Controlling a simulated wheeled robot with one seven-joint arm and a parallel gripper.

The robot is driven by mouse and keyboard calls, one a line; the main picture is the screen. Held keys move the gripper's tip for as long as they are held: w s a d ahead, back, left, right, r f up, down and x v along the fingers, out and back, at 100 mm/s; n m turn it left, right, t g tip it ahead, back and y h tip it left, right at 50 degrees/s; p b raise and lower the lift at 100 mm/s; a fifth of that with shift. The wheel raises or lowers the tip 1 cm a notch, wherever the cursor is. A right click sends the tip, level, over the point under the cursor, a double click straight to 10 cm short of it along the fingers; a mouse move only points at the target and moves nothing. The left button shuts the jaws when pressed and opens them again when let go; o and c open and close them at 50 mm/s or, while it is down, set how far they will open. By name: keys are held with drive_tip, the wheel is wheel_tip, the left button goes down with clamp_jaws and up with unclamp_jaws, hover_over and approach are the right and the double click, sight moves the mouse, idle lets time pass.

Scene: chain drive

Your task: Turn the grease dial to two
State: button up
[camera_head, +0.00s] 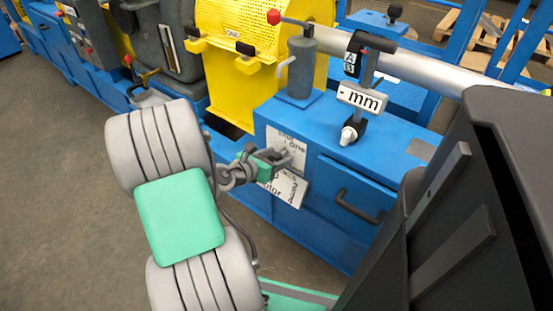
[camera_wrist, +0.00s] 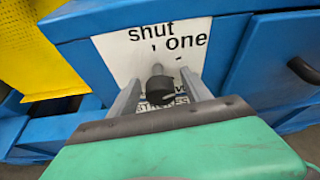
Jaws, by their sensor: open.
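The grease dial shows in the wrist view as a dark round knob (camera_wrist: 160,86) with a grey bar, on a white plate (camera_wrist: 112,50) lettered "shut" and "one". The grey bar points up, roughly toward the tick under "shut"; a "two" mark is not readable. My gripper (camera_wrist: 163,80) is open, with one finger on each side of the knob. I cannot tell whether the fingers touch it. In the head view my gripper (camera_head: 284,159) is at the white plate (camera_head: 286,143) on the blue cabinet's front, and it hides the knob.
The blue cabinet (camera_head: 333,192) has a drawer with a dark handle (camera_head: 358,207) right of the plate. On top stand a grey cylinder (camera_head: 301,68), a white knob (camera_head: 349,133) and a "mm" sign (camera_head: 362,98). A yellow guard (camera_head: 233,28) is to the left. Open floor (camera_head: 60,170) lies at left.

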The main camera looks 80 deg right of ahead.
drive_tip(key=shift+c, duration=0.4)
clamp_jaws()
drive_tip(key=shift+r+p, duration=0.1)
drive_tip(key=shift+p, duration=0.25)
drive_tip(key=shift+a+m+t+p, duration=0.1)
drive_tip(key=shift+m+t+p, duration=0.6)
drive_tip(key=shift+m+p, duration=0.3)
drive_tip(key=shift+s+m+t+h, duration=0.1)
drive_tip(key=shift+m+t+h, duration=0.55)
drive_tip(key=shift+m, duration=0.55)
drive_tip(key=m+b, duration=0.1)
drive_tip(key=m+t+h, duration=0.1)
drive_tip(key=m, duration=0.1)
drive_tip(key=shift+f+t+h+b, duration=0.25)
drive_tip(key=shift+f+b, duration=0.1)
drive_tip(key=shift+b, duration=0.05)
drive_tip(key=shift+s+r+m+t+h+b, duration=0.1)
drive_tip(key=shift+m+t+h+b, duration=0.3)
drive_tip(key=shift+m+b, duration=0.75)
